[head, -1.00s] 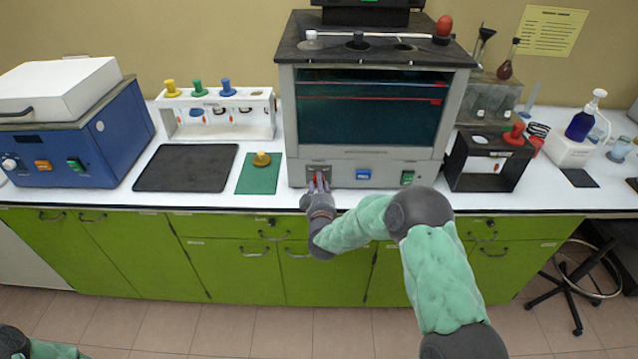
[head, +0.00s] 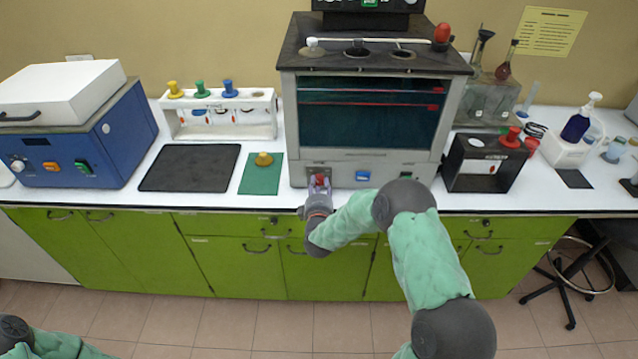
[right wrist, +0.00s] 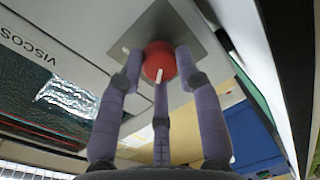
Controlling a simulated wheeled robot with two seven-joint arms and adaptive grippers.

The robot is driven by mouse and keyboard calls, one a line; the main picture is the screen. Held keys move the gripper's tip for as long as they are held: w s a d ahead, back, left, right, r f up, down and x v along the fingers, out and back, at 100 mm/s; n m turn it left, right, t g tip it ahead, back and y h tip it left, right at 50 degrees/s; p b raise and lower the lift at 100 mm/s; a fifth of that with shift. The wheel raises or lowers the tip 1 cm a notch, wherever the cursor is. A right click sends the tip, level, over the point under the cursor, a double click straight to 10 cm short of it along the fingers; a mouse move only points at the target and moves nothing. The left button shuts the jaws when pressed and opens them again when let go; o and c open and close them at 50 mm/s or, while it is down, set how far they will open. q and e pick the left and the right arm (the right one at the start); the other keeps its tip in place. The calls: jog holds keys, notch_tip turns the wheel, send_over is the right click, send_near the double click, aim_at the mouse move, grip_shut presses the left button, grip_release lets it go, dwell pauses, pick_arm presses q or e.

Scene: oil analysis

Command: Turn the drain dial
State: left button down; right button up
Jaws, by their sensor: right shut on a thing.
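The drain dial (head: 319,181) is a red knob on a small grey plate at the lower left of the large machine's front (head: 412,165). In the right wrist view the red dial (right wrist: 159,62) has a white pointer mark and sits against its square metal plate (right wrist: 176,32). My right gripper (head: 319,185) is at the dial, and its purple-grey fingers (right wrist: 158,80) close around the knob from several sides. Part of the dial is hidden by the fingers. Of my left arm only a piece shows at the bottom left corner; its gripper is out of view.
A blue switch (head: 362,176) and a green switch (head: 407,177) are right of the dial. A green mat (head: 262,181) with a brass knob (head: 264,159) and a black mat (head: 190,168) lie left. A black stand (head: 486,162) is right. Cabinet handles stick out below the counter.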

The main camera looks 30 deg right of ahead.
jog(key=shift+s+f+n+p, duration=0.15)
jog(key=shift+n+p, duration=0.25)
jog(key=shift+n, duration=0.5)
jog(key=shift+f, duration=0.1)
jog(key=o, duration=1.1)
jog(key=shift+o, duration=0.3)
jog(key=shift+d, duration=0.15)
jog(key=shift+r, duration=0.2)
jog(key=v, duration=1.1)
jog(key=shift+s+a, duration=0.3)
jog(key=shift+a, duration=0.1)
